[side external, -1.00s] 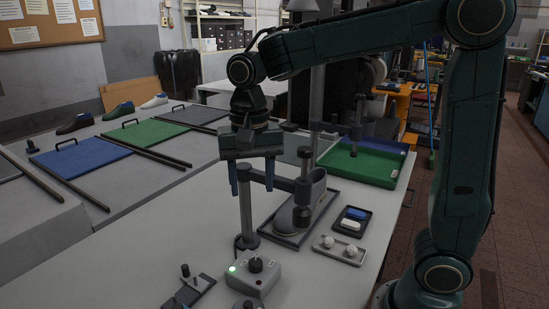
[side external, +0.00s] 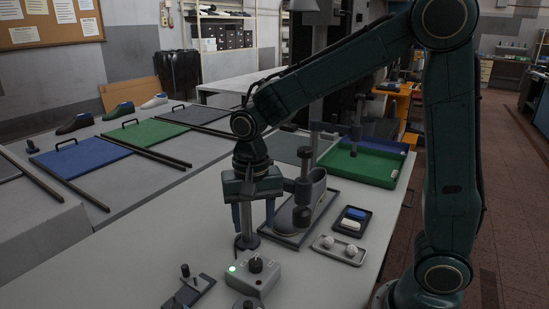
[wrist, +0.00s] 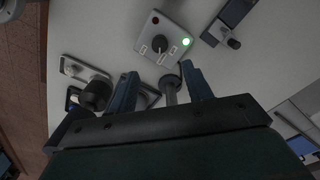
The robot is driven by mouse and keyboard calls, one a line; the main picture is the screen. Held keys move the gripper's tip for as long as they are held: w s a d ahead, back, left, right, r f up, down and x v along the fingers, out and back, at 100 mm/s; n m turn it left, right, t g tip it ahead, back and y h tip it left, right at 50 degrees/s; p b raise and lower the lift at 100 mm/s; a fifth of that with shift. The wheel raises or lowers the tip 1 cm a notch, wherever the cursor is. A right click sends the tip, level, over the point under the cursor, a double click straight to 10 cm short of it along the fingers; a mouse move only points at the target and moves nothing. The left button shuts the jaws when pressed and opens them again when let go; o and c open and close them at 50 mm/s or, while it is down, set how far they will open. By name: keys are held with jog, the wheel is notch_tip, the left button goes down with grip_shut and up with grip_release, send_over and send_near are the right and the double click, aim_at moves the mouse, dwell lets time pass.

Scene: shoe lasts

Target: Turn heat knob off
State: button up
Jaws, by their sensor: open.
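The heat knob (side external: 256,264) is a dark knob on top of a grey control box (side external: 262,281). A green light (side external: 232,268) glows on the box beside it. In the wrist view the knob (wrist: 160,43) sits between a lit green light (wrist: 186,41) and a dark red light (wrist: 155,20). My gripper (side external: 254,228) is open and empty, pointing down, above and behind the box in the side view. In the wrist view my gripper (wrist: 158,80) has its blue fingers spread, with the knob beyond their tips. Nothing touches the knob.
A metal post (side external: 247,217) stands close to my fingers, with a shoe-last stand (side external: 296,220) to the right. A tray of white balls (side external: 338,250) and a small black tray (side external: 352,232) are farther right. A small lever plate (side external: 188,292) lies left of the box.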

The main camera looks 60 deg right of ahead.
aim_at(255, 261)
notch_tip(255, 261, down, 11)
jog(key=shift+f, duration=0.1)
dwell(0.4)
jog(key=c, duration=1)
jog(key=shift+n, duration=0.4)
jog(key=n, duration=1.1)
